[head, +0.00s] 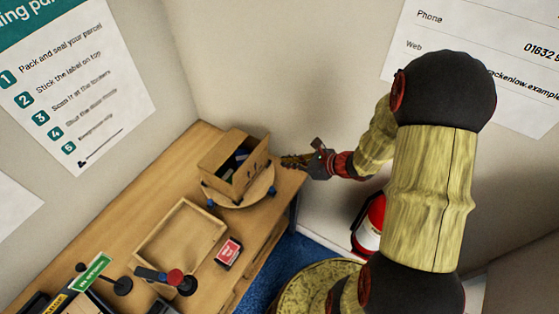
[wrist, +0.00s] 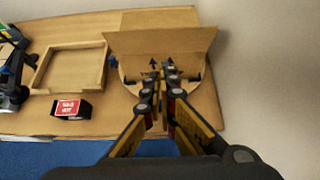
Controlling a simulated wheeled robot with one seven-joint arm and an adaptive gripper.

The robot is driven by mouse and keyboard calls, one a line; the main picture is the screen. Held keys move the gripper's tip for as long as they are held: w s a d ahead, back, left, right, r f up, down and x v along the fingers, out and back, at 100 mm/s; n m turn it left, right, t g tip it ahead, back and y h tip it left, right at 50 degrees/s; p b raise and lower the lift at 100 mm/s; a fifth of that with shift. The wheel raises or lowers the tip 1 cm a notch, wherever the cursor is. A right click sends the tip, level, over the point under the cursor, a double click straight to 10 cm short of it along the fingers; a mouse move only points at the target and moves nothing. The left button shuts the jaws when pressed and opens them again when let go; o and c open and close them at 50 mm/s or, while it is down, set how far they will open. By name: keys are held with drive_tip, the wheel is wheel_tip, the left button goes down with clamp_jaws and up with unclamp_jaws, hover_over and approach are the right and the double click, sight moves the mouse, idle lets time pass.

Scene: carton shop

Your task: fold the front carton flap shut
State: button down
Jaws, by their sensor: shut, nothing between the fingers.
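A brown cardboard carton (head: 252,172) stands open at the top on a round wooden turntable (head: 245,200), with dark items inside. In the wrist view a wide carton flap (wrist: 160,40) spreads across the top of the carton, above a wall with printed black arrows. I cannot tell its exact angle. My gripper (head: 286,161) is shut and empty, just right of the carton in the head view. In the wrist view my gripper (wrist: 160,77) points at the arrowed wall and hides part of it. Contact cannot be made out.
A shallow wooden tray (head: 152,268) and a red-labelled box (head: 229,251) lie on the wooden bench (head: 178,165), left of the carton. A tape dispenser-like tool (head: 165,277) and a green sign (head: 92,272) stand farther left. A fire extinguisher (head: 369,225) is by the wall.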

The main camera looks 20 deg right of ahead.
sight(252, 157)
drive_tip(key=shift+w+a+f+b, duration=0.15)
drive_tip(key=shift+w+a+f, duration=0.55)
drive_tip(key=shift+w+a, duration=0.6)
drive_tip(key=shift+w+a+f+b, duration=0.1)
drive_tip(key=shift+w+a+f, duration=0.65)
drive_tip(key=shift+w, duration=0.9)
drive_tip(key=shift+w+a+f+b, duration=0.15)
drive_tip(key=shift+w+a+f, duration=0.45)
drive_tip(key=shift+w+a, duration=0.75)
drive_tip(key=shift+w+d, duration=0.1)
drive_tip(key=shift+d, duration=0.05)
drive_tip(key=shift+w+r+p, duration=0.1)
drive_tip(key=shift+r+p, duration=0.1)
drive_tip(key=shift+p, duration=0.25)
drive_tip(key=shift+w+p, duration=0.1)
drive_tip(key=shift+p, duration=0.3)
